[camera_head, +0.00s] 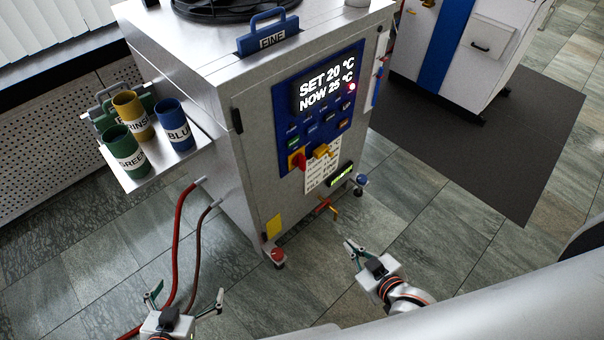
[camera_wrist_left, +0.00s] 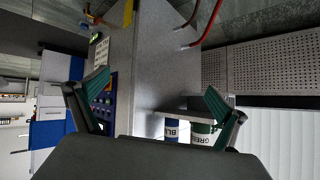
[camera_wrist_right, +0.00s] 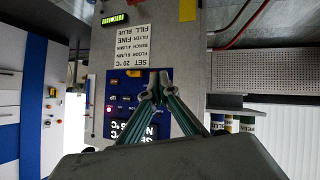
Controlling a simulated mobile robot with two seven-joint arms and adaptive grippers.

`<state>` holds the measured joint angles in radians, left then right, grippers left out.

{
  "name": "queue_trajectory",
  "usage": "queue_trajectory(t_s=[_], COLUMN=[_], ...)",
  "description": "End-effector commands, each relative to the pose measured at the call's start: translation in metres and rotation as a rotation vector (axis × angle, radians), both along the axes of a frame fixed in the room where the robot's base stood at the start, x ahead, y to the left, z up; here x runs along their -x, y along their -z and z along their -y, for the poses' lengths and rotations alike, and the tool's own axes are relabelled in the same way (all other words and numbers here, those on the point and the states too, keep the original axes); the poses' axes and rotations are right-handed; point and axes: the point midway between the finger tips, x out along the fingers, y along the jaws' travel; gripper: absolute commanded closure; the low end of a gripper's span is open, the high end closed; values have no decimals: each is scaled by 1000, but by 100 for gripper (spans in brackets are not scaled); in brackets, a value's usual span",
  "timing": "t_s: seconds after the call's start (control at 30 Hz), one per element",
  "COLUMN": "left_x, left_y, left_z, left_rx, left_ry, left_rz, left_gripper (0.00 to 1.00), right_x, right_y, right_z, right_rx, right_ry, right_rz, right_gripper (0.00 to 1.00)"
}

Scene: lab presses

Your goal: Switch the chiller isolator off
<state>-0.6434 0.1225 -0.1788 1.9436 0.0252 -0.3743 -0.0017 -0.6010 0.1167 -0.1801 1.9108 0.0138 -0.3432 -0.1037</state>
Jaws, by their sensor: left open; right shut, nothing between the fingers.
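The chiller (camera_head: 210,110) is a grey cabinet with a blue control panel reading "SET 20 °C, NOW 25 °C". A red rotary knob on a yellow plate, seemingly the isolator (camera_head: 297,160), is at the panel's lower left. An orange-yellow handle (camera_head: 321,151) sits just right of it. My left gripper (camera_head: 186,298) is open and empty, low in front of the chiller's left side. My right gripper (camera_head: 352,246) is shut and empty, in front of the chiller and apart from it. In the right wrist view its fingertips (camera_wrist_right: 154,88) overlap the panel and hide the isolator.
A side shelf (camera_head: 186,158) holds green, yellow and blue cups. Red hoses (camera_head: 176,240) run from the chiller's left side to the floor. A white-and-blue machine (camera_head: 420,45) stands behind right.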

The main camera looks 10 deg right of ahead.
Motion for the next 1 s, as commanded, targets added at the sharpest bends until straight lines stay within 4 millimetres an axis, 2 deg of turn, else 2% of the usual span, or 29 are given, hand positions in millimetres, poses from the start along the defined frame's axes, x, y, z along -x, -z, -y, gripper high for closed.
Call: queue_trajectory(t_s=[0.03, 0.2, 0.4, 0.67, 1.0], left_x=[-7, -26, -38, -37, -19], left_y=[7, 10, 20, 49, 104], left_z=[2, 12, 23, 35, 48], left_rx=[2, 14, 29, 52, 85], left_ry=[4, 19, 36, 53, 67], left_rz=[21, 85, 134, 144, 82], left_gripper=[0, 0, 0, 0, 0], right_x=[-18, -72, -121, -165, -198], right_y=[4, -3, -8, 6, 58], right_z=[-2, -12, -25, -41, -61], right_rx=[29, 173, 357, 606, 922], right_ry=[-24, -119, -212, -308, -417], right_rz=[48, 214, 385, 557, 700], right_gripper=[100, 100, 100, 100, 100])
